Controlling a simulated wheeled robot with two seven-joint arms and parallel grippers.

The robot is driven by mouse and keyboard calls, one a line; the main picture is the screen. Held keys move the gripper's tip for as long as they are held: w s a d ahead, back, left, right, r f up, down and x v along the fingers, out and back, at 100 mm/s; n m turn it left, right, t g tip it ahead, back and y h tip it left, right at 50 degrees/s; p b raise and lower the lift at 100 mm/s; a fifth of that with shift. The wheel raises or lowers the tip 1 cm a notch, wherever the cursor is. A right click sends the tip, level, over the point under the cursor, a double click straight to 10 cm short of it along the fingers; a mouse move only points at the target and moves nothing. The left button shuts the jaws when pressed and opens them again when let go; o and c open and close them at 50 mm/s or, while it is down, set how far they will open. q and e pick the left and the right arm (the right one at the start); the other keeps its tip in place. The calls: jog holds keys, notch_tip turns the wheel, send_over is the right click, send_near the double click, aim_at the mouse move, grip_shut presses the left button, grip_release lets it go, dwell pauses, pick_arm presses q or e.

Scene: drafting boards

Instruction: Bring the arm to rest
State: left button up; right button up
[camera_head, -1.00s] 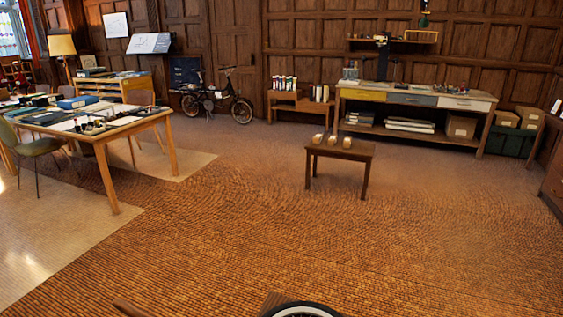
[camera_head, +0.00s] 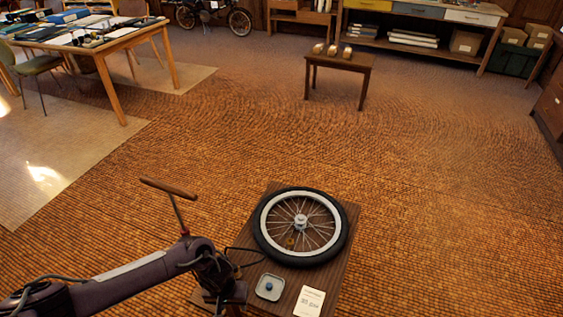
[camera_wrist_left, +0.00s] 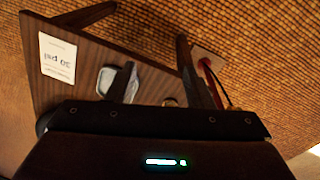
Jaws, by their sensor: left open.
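My left arm comes in from the lower left in the head view, and its gripper (camera_head: 234,294) is beside the left edge of a low wooden table (camera_head: 340,262). In the left wrist view the two dark fingers (camera_wrist_left: 160,88) stand apart with nothing seen held between them. A spoked wheel (camera_head: 300,226) with a black tyre lies flat on the table. A small grey dish (camera_head: 270,287) with a blue piece in it and a printed card (camera_head: 309,301) lie in front of the wheel. The card also shows in the left wrist view (camera_wrist_left: 57,60), reading 30 psi. My right gripper is not seen.
A pump with a wooden T-handle (camera_head: 168,188) stands left of the low table, partly hidden behind my left arm. A small stool (camera_head: 340,62) with several small blocks stands farther back. A cluttered desk (camera_head: 120,38) is at the left. The floor between is clear.

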pick_arm(q)
jog(key=s+d+f+t+h+p, duration=0.1)
jog(key=s+d+f+h, duration=0.1)
jog(key=f, duration=0.4)
jog(key=s+d+f+t+h, duration=0.1)
jog(key=d+f+h, duration=0.15)
jog(key=f, duration=0.35)
jog(key=s+a+f+y, duration=0.1)
jog(key=s+a+f, duration=0.3)
jog(key=s, duration=0.5)
jog(key=s+a+f+m+y, duration=0.1)
jog(key=s+a+f, duration=0.3)
jog(key=s, duration=0.6)
jog(key=s+a+f+g+y, duration=0.1)
jog(key=s+a+f+y, duration=0.2)
jog(key=s+a, duration=0.3)
jog(key=s+f, duration=0.1)
jog(key=s, duration=0.3)
jog(key=shift+f+m+p, duration=0.25)
jog(key=shift+m+p, duration=0.15)
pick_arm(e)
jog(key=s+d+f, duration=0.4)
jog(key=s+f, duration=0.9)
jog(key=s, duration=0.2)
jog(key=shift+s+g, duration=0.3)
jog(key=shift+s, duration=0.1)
pick_arm(q)
jog(key=shift+d, duration=0.1)
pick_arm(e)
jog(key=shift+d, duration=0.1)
